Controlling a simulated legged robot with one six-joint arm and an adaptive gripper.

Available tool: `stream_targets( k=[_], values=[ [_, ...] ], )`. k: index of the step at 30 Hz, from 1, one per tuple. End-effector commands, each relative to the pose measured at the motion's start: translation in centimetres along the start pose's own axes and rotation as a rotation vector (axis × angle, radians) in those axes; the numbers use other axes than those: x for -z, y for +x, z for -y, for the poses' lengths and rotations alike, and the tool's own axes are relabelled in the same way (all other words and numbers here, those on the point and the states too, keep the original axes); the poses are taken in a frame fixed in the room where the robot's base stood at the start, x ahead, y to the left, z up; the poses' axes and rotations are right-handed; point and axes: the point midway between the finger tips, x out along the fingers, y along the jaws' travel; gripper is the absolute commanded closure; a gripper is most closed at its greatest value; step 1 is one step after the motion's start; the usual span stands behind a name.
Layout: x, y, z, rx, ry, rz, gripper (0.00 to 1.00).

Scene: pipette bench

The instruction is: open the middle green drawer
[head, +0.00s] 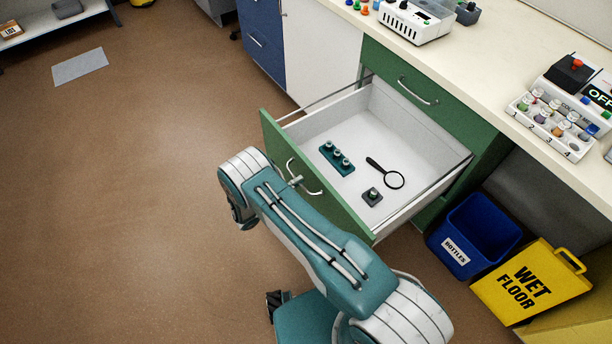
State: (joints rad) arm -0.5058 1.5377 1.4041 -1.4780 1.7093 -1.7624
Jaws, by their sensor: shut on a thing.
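The middle green drawer (345,215) is pulled well out of the cabinet, its white inside open to view. Inside lie a teal block with several round knobs (337,158), a black magnifying glass (386,174) and a small dark block with a knob (372,197). The drawer's silver handle (312,191) is on its green front. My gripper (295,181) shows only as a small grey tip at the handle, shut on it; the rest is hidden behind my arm.
A closed green drawer (432,112) sits above under the cream bench top (470,75). A blue bottles bin (475,235) and a yellow wet floor sign (530,282) stand right of the open drawer. The brown floor at left is mostly clear.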

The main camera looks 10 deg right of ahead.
Motion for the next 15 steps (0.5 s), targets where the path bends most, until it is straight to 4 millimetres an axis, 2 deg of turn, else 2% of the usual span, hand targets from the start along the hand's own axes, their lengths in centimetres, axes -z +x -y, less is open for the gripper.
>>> stream_targets(
  k=[1,14,15],
  values=[
    [0.29,-0.17,-0.48,-0.011,-0.008,0.001,1.00],
    [0.32,-0.41,-0.46,-0.010,-0.009,-0.001,1.00],
    [0.32,-0.42,-0.46,-0.010,-0.009,-0.001,0.67]
  ],
)
